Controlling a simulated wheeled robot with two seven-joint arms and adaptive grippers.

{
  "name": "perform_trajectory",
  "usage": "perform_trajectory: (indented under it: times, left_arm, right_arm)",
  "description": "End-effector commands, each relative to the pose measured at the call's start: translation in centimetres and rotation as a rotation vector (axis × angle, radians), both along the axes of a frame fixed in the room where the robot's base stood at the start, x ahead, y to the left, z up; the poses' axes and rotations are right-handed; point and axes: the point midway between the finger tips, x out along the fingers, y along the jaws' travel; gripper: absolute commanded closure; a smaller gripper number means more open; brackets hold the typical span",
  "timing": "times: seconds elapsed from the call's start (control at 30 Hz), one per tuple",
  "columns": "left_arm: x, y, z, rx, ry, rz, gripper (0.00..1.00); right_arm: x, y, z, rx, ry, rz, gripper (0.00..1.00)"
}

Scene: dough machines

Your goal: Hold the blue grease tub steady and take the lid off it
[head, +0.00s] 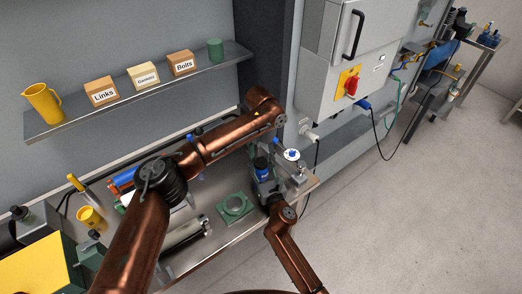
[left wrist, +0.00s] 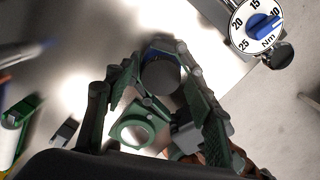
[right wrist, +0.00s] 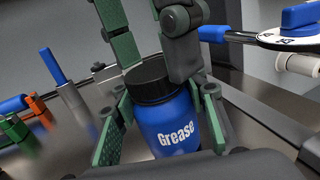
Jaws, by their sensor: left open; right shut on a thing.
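The blue grease tub (right wrist: 175,125) stands upright with its black lid (right wrist: 152,80) on top, and its white "Grease" label faces the right wrist camera. My right gripper (right wrist: 162,108) is shut around the tub's blue body, one finger on each side. My left gripper (left wrist: 160,65) is above the tub and open, with its fingers on either side of the black lid (left wrist: 162,76). I cannot tell whether they touch it. In the head view the blue tub (head: 262,173) is small and partly covered by grippers.
A green block with a round opening (head: 235,207) lies on the bench left of the tub. A torque dial (left wrist: 258,25) with a blue pointer is close on the right. Tools and a yellow cup (head: 91,218) stand further left. A shelf (head: 140,95) holds boxes and a jug.

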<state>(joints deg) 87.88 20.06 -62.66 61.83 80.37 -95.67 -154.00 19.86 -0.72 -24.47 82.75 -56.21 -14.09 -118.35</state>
Motion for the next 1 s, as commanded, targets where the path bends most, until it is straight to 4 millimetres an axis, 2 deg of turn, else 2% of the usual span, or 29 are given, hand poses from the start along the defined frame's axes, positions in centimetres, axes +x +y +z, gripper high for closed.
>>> perform_trajectory:
  times: [0.13,0.4,1.0]
  left_arm:
    - [0.02,-0.02,-0.70,-0.001,-0.001,0.001,0.50]
    - [0.04,-0.03,-0.78,-0.001,-0.002,0.001,0.51]
    - [0.14,0.13,-0.74,0.001,-0.003,0.003,0.92]
  right_arm:
    - [0.00,0.03,0.15,0.001,-0.002,0.001,1.00]
    - [0.00,0.03,0.14,0.001,-0.002,0.001,1.00]
    - [0.00,-0.01,0.14,0.001,-0.002,0.000,1.00]
